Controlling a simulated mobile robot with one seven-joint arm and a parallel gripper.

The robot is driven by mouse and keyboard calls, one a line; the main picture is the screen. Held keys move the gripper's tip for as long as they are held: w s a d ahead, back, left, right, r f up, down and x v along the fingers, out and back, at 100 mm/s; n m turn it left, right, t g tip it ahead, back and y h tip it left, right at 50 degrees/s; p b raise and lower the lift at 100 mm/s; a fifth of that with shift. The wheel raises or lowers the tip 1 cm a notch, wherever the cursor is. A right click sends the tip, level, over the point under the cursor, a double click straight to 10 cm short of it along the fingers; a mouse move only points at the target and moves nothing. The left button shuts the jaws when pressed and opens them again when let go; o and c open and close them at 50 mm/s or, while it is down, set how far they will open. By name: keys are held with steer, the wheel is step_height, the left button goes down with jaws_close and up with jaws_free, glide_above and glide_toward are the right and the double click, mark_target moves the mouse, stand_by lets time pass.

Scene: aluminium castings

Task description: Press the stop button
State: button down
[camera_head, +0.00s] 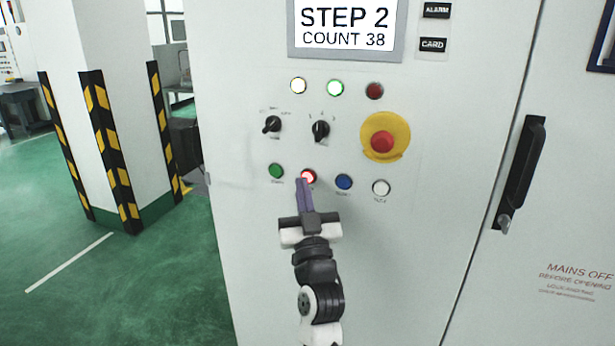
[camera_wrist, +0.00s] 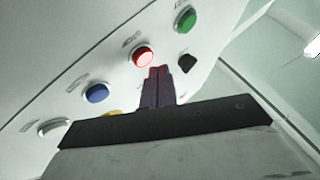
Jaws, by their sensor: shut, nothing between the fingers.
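The red stop button (camera_head: 309,176) is lit and sits in the lower button row of the panel, between a green button (camera_head: 276,171) and a blue button (camera_head: 344,182). It also shows lit in the wrist view (camera_wrist: 143,57). My gripper (camera_head: 302,182) is shut and empty, its fingers pointing at the panel. The fingertips are at the lower edge of the red button in the head view and just below it in the wrist view (camera_wrist: 158,72). I cannot tell whether they touch it. The button's label is too small to read.
A white button (camera_head: 381,188) is at the right end of the row. Above are two black selector knobs (camera_head: 320,131) and a red emergency mushroom button (camera_head: 382,141) on a yellow disc. A screen (camera_head: 345,27) reads STEP 2, COUNT 38. A black door handle (camera_head: 522,172) stands out at right.

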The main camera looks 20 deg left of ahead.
steer(key=shift+s+a+p, duration=0.15)
steer(key=shift+s+p, duration=1)
steer(key=shift+s, duration=1.4)
